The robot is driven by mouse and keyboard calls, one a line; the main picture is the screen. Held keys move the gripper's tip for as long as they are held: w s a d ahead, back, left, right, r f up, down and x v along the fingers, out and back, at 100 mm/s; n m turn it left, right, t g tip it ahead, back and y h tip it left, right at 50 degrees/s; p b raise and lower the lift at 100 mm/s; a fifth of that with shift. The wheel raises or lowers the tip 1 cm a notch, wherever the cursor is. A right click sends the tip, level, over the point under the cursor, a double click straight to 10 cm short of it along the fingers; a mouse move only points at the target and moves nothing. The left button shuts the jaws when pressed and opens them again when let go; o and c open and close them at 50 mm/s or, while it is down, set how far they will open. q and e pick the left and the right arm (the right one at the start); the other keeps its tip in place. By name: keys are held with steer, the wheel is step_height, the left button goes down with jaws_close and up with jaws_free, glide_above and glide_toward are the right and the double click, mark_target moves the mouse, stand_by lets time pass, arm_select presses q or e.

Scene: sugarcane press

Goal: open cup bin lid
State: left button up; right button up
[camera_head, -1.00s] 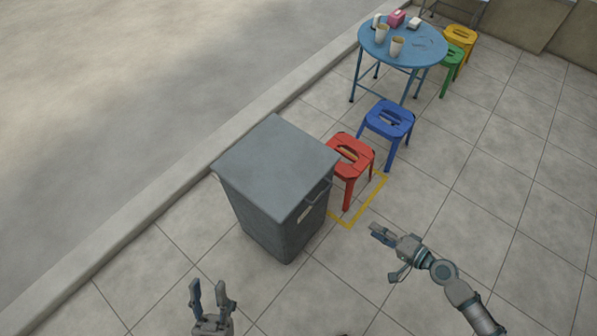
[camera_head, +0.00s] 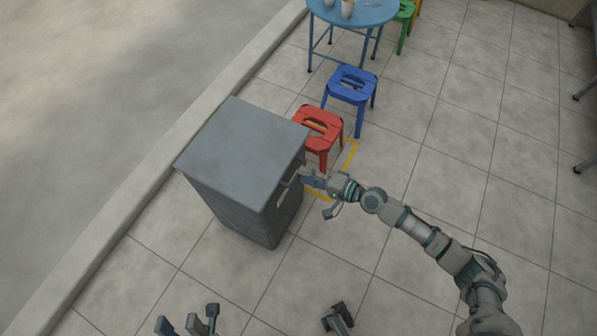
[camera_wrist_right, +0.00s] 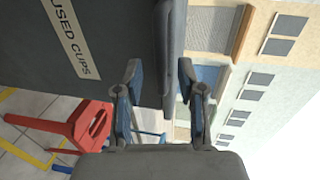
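The grey cup bin (camera_head: 230,205) stands on the paving with its flat lid (camera_head: 245,150) shut. A handle (camera_head: 290,179) sticks out from the lid's right front edge. My right gripper (camera_head: 306,179) is at this handle. In the right wrist view my right gripper (camera_wrist_right: 165,88) is open, with a dark handle bar (camera_wrist_right: 187,78) showing between its fingertips; I cannot tell whether they touch it. The bin's "USED CUPS" label (camera_wrist_right: 72,35) shows at the upper left there. My left gripper (camera_head: 186,320) is open and empty at the bottom edge, apart from the bin.
A red stool (camera_head: 318,128) stands close behind the bin's right side, with a blue stool (camera_head: 350,85) beyond it. A blue round table (camera_head: 365,14) is further back. A kerb (camera_head: 150,165) runs along the left.

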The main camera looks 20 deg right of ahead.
steer(key=shift+x, duration=1.6)
jaws_close()
